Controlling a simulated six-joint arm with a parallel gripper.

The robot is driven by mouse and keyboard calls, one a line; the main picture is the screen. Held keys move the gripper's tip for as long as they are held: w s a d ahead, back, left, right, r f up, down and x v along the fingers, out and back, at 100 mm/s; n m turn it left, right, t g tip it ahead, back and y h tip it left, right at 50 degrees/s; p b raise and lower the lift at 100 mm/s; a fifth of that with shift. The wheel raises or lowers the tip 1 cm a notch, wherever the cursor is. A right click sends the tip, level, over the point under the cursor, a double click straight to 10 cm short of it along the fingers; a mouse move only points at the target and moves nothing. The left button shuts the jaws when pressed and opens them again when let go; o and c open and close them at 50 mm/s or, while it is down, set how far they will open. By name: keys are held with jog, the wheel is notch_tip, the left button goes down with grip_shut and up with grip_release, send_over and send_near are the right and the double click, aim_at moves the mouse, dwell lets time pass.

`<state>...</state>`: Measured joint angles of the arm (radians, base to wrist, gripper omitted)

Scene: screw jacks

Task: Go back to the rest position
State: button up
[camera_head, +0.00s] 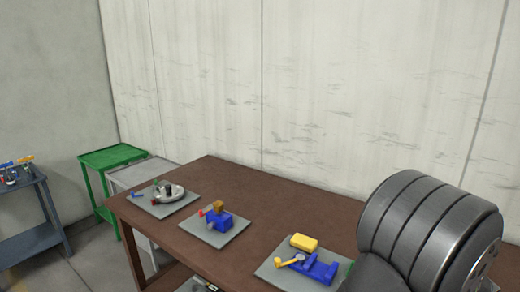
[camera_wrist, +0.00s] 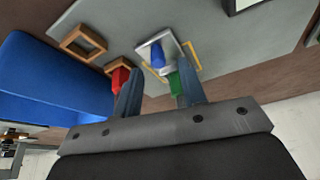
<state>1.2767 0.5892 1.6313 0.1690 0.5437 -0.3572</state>
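My gripper (camera_wrist: 160,76) shows in the wrist view with its two grey fingers apart, so it is open, and I see nothing clamped between them. In the head view my grey arm fills the lower right and the gripper is out of sight. On the brown table (camera_head: 283,206) in the head view, a blue jack (camera_head: 320,270) with a yellow block (camera_head: 304,242) sits on the nearest grey plate (camera_head: 268,270). A second blue jack (camera_head: 220,222) with a brown top and red part is on the middle plate (camera_head: 222,240).
The farthest plate holds a round metal dish (camera_head: 168,193). A green cart (camera_head: 112,157) and a blue-grey cart (camera_head: 30,218) stand left. The wrist view shows a large blue body (camera_wrist: 45,80), an orange frame (camera_wrist: 83,43), a grey frame (camera_wrist: 158,42), and red (camera_wrist: 119,78) and green (camera_wrist: 175,83) pieces near the fingers.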

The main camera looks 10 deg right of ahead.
jog(key=v, duration=1.6)
jog(key=x, duration=1.8)
jog(key=shift+a, duration=0.1)
jog(key=shift+s+a+f, duration=0.1)
jog(key=shift+s+f, duration=0.15)
jog(key=shift+s, duration=0.05)
jog(key=s+a, duration=0.2)
jog(key=shift+s+a+r, duration=0.1)
jog(key=shift+s+a, duration=0.2)
jog(key=shift+a, duration=0.05)
notch_tip(320, 180, up, 17)
jog(key=s+a+y, duration=0.1)
jog(key=a, duration=0.2)
jog(key=shift+s+f+g+y, duration=0.25)
jog(key=shift+g+y, duration=0.05)
jog(key=shift+g, duration=0.1)
